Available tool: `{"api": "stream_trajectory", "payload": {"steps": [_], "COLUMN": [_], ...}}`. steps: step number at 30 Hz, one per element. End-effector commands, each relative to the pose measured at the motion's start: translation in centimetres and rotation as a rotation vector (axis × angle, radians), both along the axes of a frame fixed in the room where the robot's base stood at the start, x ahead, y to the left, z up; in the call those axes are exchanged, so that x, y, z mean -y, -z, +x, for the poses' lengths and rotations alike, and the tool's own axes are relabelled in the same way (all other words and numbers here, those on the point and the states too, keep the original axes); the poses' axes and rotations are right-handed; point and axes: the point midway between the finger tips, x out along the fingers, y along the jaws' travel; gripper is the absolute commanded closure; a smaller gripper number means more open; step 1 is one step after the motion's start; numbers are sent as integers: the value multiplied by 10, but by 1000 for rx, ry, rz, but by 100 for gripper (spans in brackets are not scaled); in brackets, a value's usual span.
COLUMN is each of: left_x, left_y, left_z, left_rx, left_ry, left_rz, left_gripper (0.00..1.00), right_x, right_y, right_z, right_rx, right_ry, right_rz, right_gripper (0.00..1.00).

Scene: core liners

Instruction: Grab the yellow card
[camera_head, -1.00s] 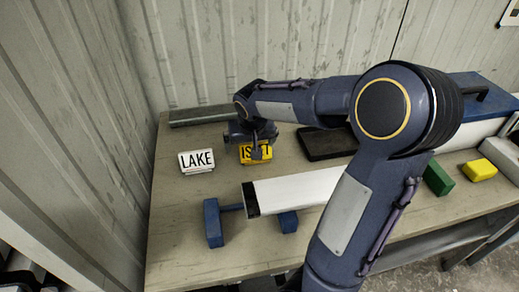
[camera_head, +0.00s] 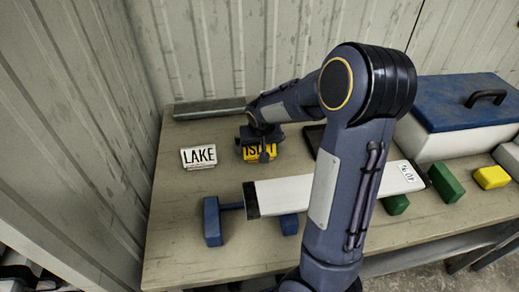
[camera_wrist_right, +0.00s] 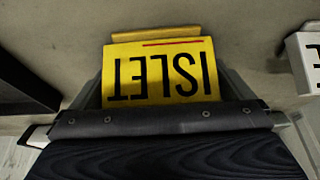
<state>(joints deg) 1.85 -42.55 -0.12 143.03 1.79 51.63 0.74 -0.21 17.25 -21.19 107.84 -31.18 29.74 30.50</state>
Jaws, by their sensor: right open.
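The yellow card (camera_head: 248,153) stands on the table below my right gripper (camera_head: 260,151), which covers part of it in the head view. In the right wrist view the card (camera_wrist_right: 160,72) shows the word "ISLET" upside down, with a red line near one edge. The right gripper's open jaws (camera_wrist_right: 163,98) lie to either side of the card in that view. The gripper's dark body hides the card's near edge, and I cannot tell whether a finger touches it. My left gripper is not in view.
A white "LAKE" card (camera_head: 199,156) stands left of the yellow one. A dark tray (camera_head: 313,137) is to the right. Green (camera_head: 446,183) and yellow blocks (camera_head: 491,177) and a blue-lidded box (camera_head: 465,105) lie farther right.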

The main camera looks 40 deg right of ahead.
Motion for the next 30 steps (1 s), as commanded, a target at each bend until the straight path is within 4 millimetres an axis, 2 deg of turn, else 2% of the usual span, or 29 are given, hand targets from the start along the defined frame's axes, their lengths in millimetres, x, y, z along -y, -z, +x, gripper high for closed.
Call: {"api": "stream_trajectory", "payload": {"steps": [6, 12, 14, 23, 26, 30], "left_x": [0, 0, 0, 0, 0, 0], "left_y": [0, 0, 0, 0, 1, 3], "left_z": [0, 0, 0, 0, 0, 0], "left_rx": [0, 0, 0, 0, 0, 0], "left_ry": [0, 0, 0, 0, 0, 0], "left_rz": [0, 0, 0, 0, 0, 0], "left_gripper": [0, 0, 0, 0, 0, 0], "right_x": [0, 0, 0, 0, 0, 0], "right_y": [1, 1, 0, -2, -9, -27], "right_z": [0, 0, 0, 1, 1, 2], "right_rx": [1, 1, 1, 3, 3, 6], "right_ry": [0, 0, 0, 0, 0, 0], "right_rz": [0, 0, 0, -1, -1, -1], "right_gripper": [0, 26, 32, 32, 32, 32]}}
